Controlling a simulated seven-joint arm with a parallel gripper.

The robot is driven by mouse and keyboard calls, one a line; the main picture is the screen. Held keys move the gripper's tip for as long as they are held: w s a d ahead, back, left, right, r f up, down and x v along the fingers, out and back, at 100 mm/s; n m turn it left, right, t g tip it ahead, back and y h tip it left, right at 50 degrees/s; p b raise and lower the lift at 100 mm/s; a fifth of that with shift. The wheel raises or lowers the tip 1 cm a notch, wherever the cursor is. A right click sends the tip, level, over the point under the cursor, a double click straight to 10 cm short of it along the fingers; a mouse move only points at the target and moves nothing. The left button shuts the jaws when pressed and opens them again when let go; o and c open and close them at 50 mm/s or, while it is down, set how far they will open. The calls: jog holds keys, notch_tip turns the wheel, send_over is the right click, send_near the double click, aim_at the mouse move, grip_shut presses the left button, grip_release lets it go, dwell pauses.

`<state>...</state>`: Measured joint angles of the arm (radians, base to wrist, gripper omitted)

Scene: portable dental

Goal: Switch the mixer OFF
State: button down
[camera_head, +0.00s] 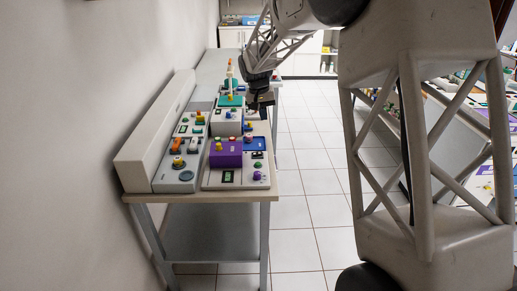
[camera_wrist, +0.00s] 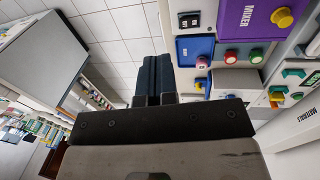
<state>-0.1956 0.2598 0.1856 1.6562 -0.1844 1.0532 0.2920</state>
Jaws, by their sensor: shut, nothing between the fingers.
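The mixer is a purple box (camera_head: 230,153) near the front of the bench in the head view. In the wrist view, the purple box (camera_wrist: 240,24) bears the label MIXER at the upper right. A yellow knob (camera_wrist: 283,18) sits on it. My gripper (camera_head: 262,101) is above the bench's right side, behind the mixer in the head view. In the wrist view, my gripper (camera_wrist: 152,66) has its dark fingers together and empty, left of the mixer and apart from it. A small black-and-white switch plate (camera_wrist: 189,20) lies beside the mixer; its setting is too small to read.
A grey box (camera_head: 227,122) stands behind the mixer. A long pale housing (camera_head: 155,135) runs along the wall. Floor right of the bench is clear.

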send_over(260, 153)
jog(key=a, duration=0.3)
notch_tip(260, 153, down, 6)
jog(key=f, duration=0.1)
jog(key=shift+w+a+r, duration=0.15)
jog(key=shift+w+r, duration=0.05)
jog(key=shift+r, duration=0.05)
jog(key=shift+f, duration=0.15)
jog(key=d+f, duration=0.1)
jog(key=f, duration=0.8)
jog(key=d+f, duration=0.1)
jog(key=f, duration=0.3)
jog(key=shift+d+f, duration=0.2)
jog(key=shift+d, duration=0.15)
